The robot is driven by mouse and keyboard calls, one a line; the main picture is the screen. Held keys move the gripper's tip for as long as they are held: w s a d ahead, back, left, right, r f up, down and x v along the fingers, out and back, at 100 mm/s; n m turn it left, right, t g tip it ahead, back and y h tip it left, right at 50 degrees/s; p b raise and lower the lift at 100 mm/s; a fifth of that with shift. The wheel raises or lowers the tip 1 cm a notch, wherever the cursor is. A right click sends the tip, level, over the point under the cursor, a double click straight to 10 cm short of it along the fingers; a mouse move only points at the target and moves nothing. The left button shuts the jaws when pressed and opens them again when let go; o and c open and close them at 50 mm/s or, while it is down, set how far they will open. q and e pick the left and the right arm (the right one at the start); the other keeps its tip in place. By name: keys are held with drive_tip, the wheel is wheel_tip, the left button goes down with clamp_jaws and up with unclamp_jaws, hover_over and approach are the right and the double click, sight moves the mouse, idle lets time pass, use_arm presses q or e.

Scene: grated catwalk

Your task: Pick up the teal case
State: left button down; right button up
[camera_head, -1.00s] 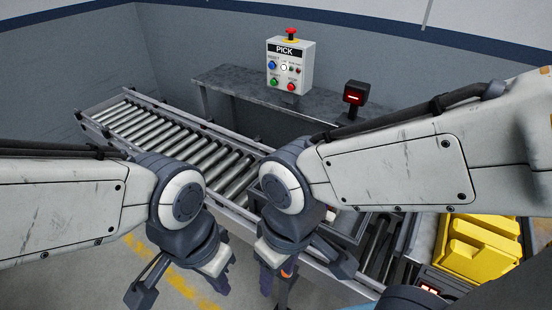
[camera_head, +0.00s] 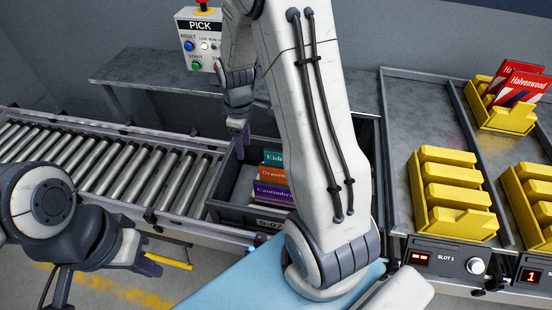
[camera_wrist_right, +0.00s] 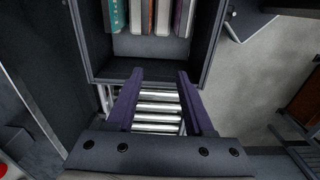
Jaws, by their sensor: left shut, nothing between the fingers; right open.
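The teal case (camera_head: 273,157) stands in a grey tote (camera_head: 233,213) on the roller conveyor, at the far end of a row beside an orange and a purple case. Its top end shows at the upper edge of the right wrist view (camera_wrist_right: 116,14). My right gripper (camera_head: 238,136) is open and empty above the tote's left side. In the right wrist view its fingers (camera_wrist_right: 160,104) point toward the tote wall, apart from the teal case. My left gripper (camera_head: 152,265) is shut and empty at lower left, in front of the conveyor.
An orange case (camera_head: 272,177) and a purple case (camera_head: 272,194) stand in the tote. The roller conveyor (camera_head: 100,160) is clear to the left. Yellow bins (camera_head: 452,195) and red boxes (camera_head: 522,88) are on the right. A PICK control box (camera_head: 203,45) stands at the back.

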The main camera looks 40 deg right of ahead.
drive_tip(key=d+f, duration=0.2)
drive_tip(key=d, duration=0.2)
drive_tip(key=d+f, duration=0.2)
drive_tip(key=d, duration=0.2)
drive_tip(key=s+d+f, duration=0.1)
drive_tip(key=d+f, duration=0.1)
drive_tip(key=d, duration=0.2)
drive_tip(key=shift+d+f+p, duration=0.3)
drive_tip(key=shift+d+f, duration=0.05)
drive_tip(key=shift+f, duration=0.05)
wheel_tip(320, 180, down, 4)
drive_tip(key=shift+s+d+f+p, duration=0.15)
drive_tip(key=shift+f+p, duration=0.1)
drive_tip(key=shift+p, duration=0.25)
drive_tip(key=f, duration=0.2)
drive_tip(key=f+p, duration=0.1)
drive_tip(key=f, duration=0.1)
drive_tip(key=f+p, duration=0.1)
drive_tip(key=shift+d+f, duration=0.25)
drive_tip(key=shift+f, duration=0.15)
clamp_jaws()
